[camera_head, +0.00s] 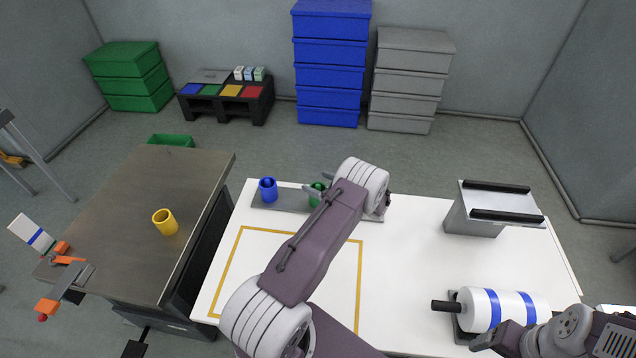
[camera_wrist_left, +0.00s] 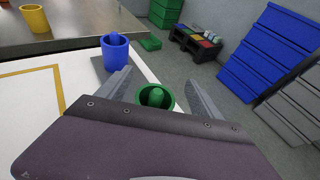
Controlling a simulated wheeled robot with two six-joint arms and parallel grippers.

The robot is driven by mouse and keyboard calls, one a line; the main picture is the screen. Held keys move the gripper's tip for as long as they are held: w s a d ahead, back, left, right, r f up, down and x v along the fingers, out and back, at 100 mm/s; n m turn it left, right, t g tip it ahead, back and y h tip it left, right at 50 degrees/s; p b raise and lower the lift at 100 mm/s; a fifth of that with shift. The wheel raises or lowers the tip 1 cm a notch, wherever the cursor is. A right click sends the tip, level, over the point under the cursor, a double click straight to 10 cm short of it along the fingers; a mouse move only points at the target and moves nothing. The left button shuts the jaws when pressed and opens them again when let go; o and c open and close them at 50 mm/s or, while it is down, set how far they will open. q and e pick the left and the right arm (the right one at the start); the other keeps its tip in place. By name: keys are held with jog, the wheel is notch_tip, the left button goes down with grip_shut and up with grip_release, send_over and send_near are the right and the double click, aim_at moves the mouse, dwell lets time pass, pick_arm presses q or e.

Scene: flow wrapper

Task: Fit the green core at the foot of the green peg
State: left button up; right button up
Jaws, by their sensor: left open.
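The green core (camera_wrist_left: 146,101) is a hollow green cup-like ring in the left wrist view. The green peg (camera_wrist_left: 156,95) shows inside it, so the core is around the peg; its foot is hidden. In the head view the green core (camera_head: 317,187) is partly hidden behind my left gripper. My left gripper (camera_wrist_left: 159,82) is open, with one finger on each side of the core and gaps visible. The blue core (camera_head: 268,190) stands on the grey peg plate (camera_head: 290,200), with a blue peg (camera_wrist_left: 114,39) inside it. My right gripper (camera_head: 488,340) is at the lower right, jaws unclear.
A yellow core (camera_head: 165,222) stands on the dark table (camera_head: 130,200) at left. A white roll with blue bands (camera_head: 495,308) lies at the right of the white table (camera_head: 415,270). A grey stand (camera_head: 478,222) is behind it. The table's middle right is clear.

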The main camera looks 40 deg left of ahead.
pick_arm(q)
jog(key=b+v, duration=0.1)
jog(key=v, duration=0.7)
jog(key=shift+d, duration=0.35)
jog(key=shift+s+r, duration=0.1)
